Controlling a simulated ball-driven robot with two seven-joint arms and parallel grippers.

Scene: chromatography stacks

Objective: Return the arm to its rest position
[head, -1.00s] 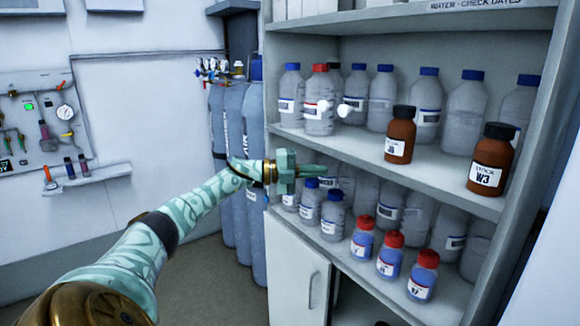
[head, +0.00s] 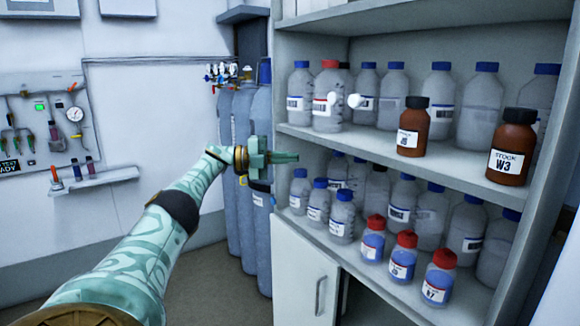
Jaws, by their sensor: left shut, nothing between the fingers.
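My left arm (head: 150,232) reaches in from the lower left of the head view, with green and white patterned links. My left gripper (head: 282,158) is at its end, shut and empty, with its fingers pointing right. It shows in front of the grey gas cylinders and the left edge of the shelf unit, apart from the bottles. My right gripper is not in view.
The shelf unit (head: 463,168) at right holds clear bottles, brown bottles (head: 511,147) and red-capped blue bottles (head: 403,256). Gas cylinders (head: 257,215) stand beside it. A gauge panel (head: 45,125) and small wall shelf (head: 97,178) are at left. Space between looks free.

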